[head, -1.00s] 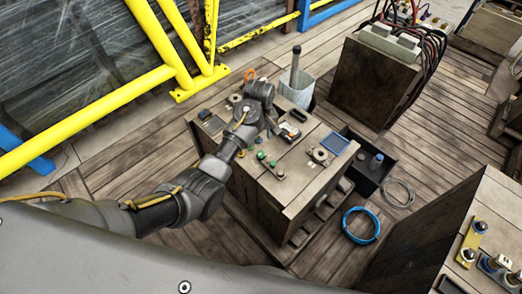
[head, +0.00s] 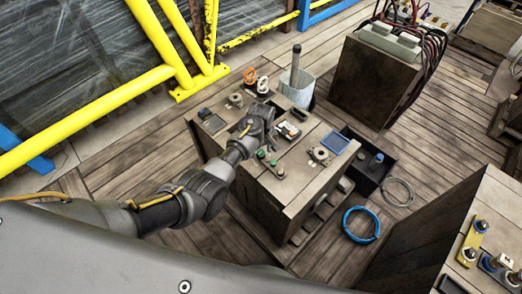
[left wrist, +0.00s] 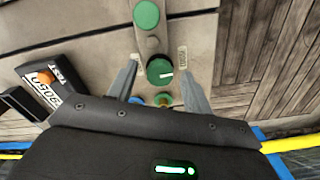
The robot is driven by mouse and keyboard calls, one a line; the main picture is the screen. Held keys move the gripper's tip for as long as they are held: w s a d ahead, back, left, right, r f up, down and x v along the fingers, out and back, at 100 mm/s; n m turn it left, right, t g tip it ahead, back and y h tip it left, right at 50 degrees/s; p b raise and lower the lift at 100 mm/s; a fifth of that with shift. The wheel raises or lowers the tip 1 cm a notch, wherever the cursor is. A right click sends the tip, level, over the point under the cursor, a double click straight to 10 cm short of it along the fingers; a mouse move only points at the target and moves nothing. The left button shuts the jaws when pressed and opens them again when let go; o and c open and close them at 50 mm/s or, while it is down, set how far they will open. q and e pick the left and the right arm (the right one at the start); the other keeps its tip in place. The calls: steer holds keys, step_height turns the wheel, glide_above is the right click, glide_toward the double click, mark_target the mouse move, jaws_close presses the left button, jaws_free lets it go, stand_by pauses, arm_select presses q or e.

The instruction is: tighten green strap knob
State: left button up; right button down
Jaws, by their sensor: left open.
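The round green knob (left wrist: 160,71) with a white pointer mark sits on a grey strip in the left wrist view. My left gripper (left wrist: 159,66) is open, with one finger on each side of this knob; I cannot tell whether they touch it. A second green round part (left wrist: 146,14) lies farther along the same strip, with a grey screw head (left wrist: 152,42) between. In the head view my left gripper (head: 267,138) is over the bench top (head: 300,182), near small green parts (head: 261,155); its fingers are hard to make out. My right gripper is not in view.
An orange button on a labelled box (left wrist: 46,77) is left of the gripper in the left wrist view. On the bench are a blue-framed tray (head: 335,143) and a round fitting (head: 319,154). A black bin (head: 368,178) and blue hose coil (head: 361,225) are on the floor.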

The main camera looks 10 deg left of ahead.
arm_select(q)
steer(key=shift+f, duration=0.2)
steer(key=c, duration=1)
steer(key=shift+o, duration=0.2)
steer(key=shift+r, duration=0.1)
